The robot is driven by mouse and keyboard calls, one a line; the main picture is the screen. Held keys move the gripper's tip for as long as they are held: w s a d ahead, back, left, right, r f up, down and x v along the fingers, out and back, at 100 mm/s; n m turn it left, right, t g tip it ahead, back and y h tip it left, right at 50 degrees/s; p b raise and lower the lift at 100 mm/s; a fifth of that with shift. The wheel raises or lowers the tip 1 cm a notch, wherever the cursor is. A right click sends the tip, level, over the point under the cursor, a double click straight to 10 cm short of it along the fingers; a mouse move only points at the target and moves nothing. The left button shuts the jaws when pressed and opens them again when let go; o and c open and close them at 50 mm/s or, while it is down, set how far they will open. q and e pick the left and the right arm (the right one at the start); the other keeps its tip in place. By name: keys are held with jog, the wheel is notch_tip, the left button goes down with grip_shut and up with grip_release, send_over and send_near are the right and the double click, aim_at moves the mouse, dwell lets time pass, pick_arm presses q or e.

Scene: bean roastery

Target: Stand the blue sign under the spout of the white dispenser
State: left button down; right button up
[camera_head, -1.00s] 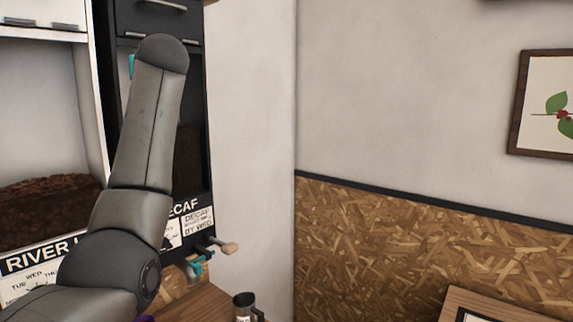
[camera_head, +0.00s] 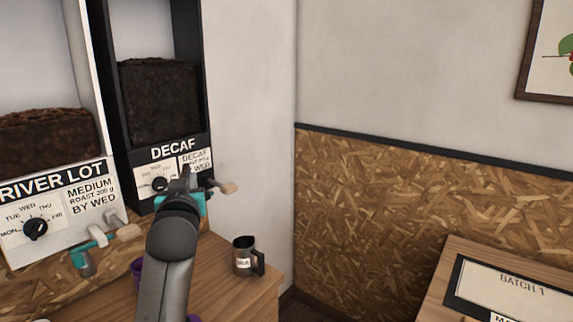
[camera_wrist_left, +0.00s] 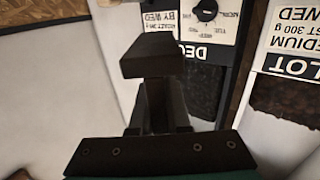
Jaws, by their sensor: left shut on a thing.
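The white dispenser (camera_head: 104,165) stands at the left in the head view, with a RIVER LOT panel. Its teal spout (camera_head: 82,262) sticks out low at the front. My left gripper (camera_head: 187,180) is in front of the black dispenser, to the right of that spout. In the wrist view my left gripper (camera_wrist_left: 158,105) is shut, with a dark block (camera_wrist_left: 152,56) at its fingertips. I see no blue face on this block and cannot tell whether it is the blue sign. My right gripper is not in view.
The black DECAF dispenser (camera_head: 203,120) stands right of the white one. A dark metal jug (camera_head: 243,262) stands on the wooden counter (camera_head: 222,300) near its right end. A purple container (camera_head: 136,274) is partly hidden by my arm. A framed BATCH 1 board (camera_head: 515,290) lies at the lower right.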

pick_arm(q)
jog(key=s+d+f+m+h+b, duration=0.1)
jog(key=s+d+f+h+b, duration=0.15)
jog(key=s+f, duration=0.8)
jog(key=s+d+f+m+b, duration=0.1)
jog(key=s+f+b, duration=0.1)
jog(key=s+f, duration=0.3)
jog(key=s+d+f+h+b, duration=0.1)
jog(key=s+f, duration=0.4)
jog(key=s, duration=0.7)
jog(key=shift+s+d+f+m+b, duration=0.15)
jog(key=shift+d+f+m+b, duration=0.2)
jog(key=shift+b, duration=0.25)
jog(key=shift+d+r+h, duration=0.1)
jog(key=shift+d+h, duration=0.05)
jog(key=shift+h, duration=0.3)
jog(key=w+d+r+m+g+h, duration=0.2)
jog(key=w+d+m+g+h, duration=0.1)
jog(key=d+m+h, duration=0.3)
jog(key=w+d+r+m+g+h, duration=0.2)
jog(key=w+d+m+g+h, duration=0.2)
jog(key=h, duration=0.5)
jog(key=d+m+g, duration=0.2)
jog(key=d, duration=0.1)
jog(key=shift+d+r, duration=0.15)
jog(key=shift+m+h, duration=0.3)
jog(key=shift+m, duration=0.05)
